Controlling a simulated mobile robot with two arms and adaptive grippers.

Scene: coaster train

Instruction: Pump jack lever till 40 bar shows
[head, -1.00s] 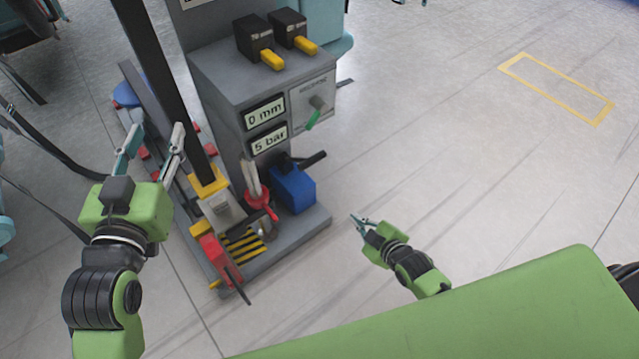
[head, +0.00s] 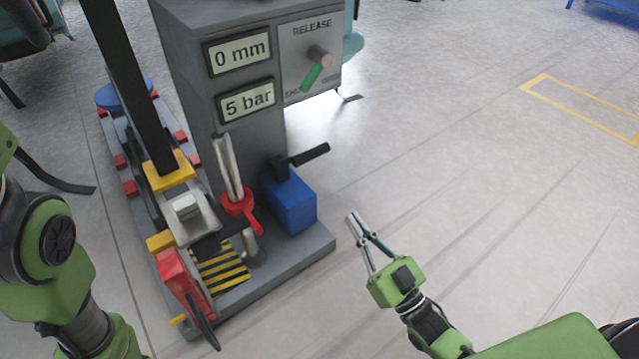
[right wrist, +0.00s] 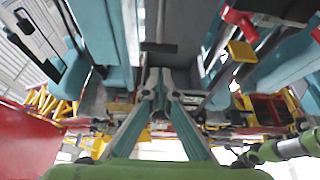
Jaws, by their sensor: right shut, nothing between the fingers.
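The jack is a blue pump block (head: 289,200) on a grey base, with a black lever (head: 308,156) that points up and to the right. The pressure display (head: 248,102) reads 5 bar. My right gripper (head: 353,217) is shut and empty in the head view. It is right of the blue pump, apart from the lever and lower in the picture. In the right wrist view its fingers (right wrist: 160,76) meet at the tips, with nothing held. My left arm shows at the left edge of the head view, but its gripper is out of the picture.
Above the pressure display, another display (head: 240,53) reads 0 mm. A green release knob (head: 313,77) sits on the panel at right. A red handle with a metal rod (head: 238,203) stands left of the pump. The floor right of the base is clear.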

